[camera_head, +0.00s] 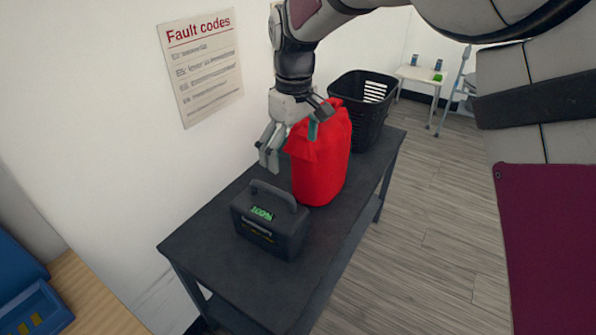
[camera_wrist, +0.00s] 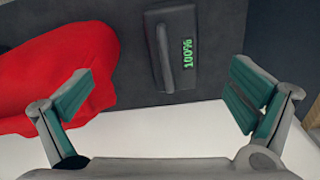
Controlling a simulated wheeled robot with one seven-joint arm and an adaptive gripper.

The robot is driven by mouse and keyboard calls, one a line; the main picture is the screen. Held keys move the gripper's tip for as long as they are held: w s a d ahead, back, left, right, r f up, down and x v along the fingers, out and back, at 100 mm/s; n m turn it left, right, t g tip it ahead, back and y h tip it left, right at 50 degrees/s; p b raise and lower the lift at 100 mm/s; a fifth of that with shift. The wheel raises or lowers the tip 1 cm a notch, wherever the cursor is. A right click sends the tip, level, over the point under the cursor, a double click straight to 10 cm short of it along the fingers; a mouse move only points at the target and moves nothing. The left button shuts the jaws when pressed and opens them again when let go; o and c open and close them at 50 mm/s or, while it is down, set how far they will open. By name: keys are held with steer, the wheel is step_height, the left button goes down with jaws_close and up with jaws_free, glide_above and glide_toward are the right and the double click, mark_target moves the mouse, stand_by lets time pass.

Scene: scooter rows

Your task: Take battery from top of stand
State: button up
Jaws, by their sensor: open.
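The battery (camera_head: 268,224) is a dark box with a carrying handle and a green "100%" display. It stands upright near the front end of the dark stand (camera_head: 212,244). In the wrist view the battery (camera_wrist: 198,75) shows from above, with its handle (camera_wrist: 165,57) beside the display. My gripper (camera_head: 292,145) is open and empty. It is above the stand, a little behind and above the battery, apart from it. In the wrist view the battery lies ahead of the gap between my fingers (camera_wrist: 160,105).
A red bag (camera_head: 322,165) stands right behind the battery, close to my gripper; it also shows in the wrist view (camera_wrist: 60,75). A black basket (camera_head: 365,105) is at the stand's far end. The wall with a "Fault codes" poster (camera_head: 203,68) borders the stand's left side.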

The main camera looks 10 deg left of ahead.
steer(key=n+b, duration=0.1)
steer(key=n, duration=0.1)
glide_above(268, 206)
step_height(268, 206, down, 8)
steer(key=r, duration=0.1)
steer(key=shift+h, duration=0.3)
step_height(268, 206, down, 8)
steer(key=shift+r+b, duration=0.25)
steer(key=shift+b, duration=0.45)
steer(key=shift+d+f+b, duration=0.1)
steer(key=shift+f+b, duration=0.6)
steer(key=shift+f, duration=2.5)
steer(key=shift+c, duration=0.6)
steer(key=c, duration=1.3)
steer(key=shift+w+r, duration=0.1)
steer(key=shift+r, duration=0.05)
steer(key=c, duration=0.4)
steer(key=shift+o, duration=0.2)
